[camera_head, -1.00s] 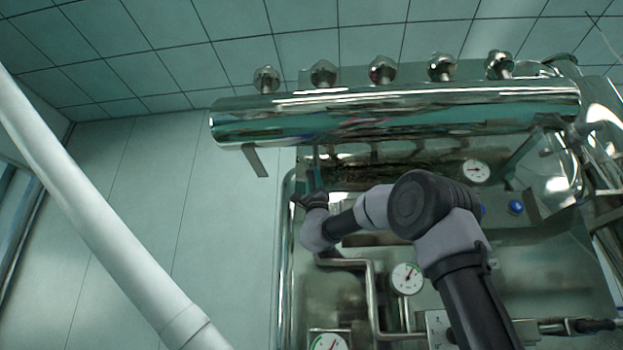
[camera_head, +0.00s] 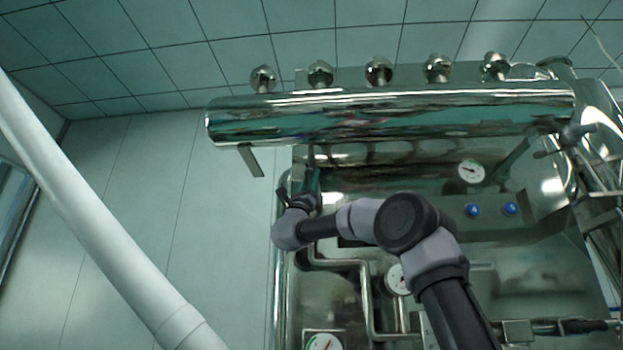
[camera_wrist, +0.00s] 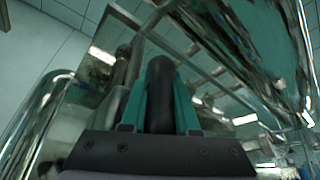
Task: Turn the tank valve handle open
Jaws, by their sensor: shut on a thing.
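My gripper (camera_head: 311,182) is at the left side of the steel machine, just under the big horizontal cylinder. In the wrist view its two teal fingers (camera_wrist: 168,84) are closed on the dark, rounded valve handle (camera_wrist: 160,92), one finger on each side. The handle stands upright between the fingers in that view. In the head view the handle is too small and too covered by my gripper and wrist to make out. The valve body behind it cannot be made out clearly.
The polished horizontal cylinder (camera_head: 390,117) with several knobs on top lies above my gripper. Bent steel pipes (camera_head: 366,300) and a gauge (camera_head: 397,279) are below. Another gauge (camera_head: 471,172) and blue buttons (camera_head: 473,210) are at right. The wall at left is clear.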

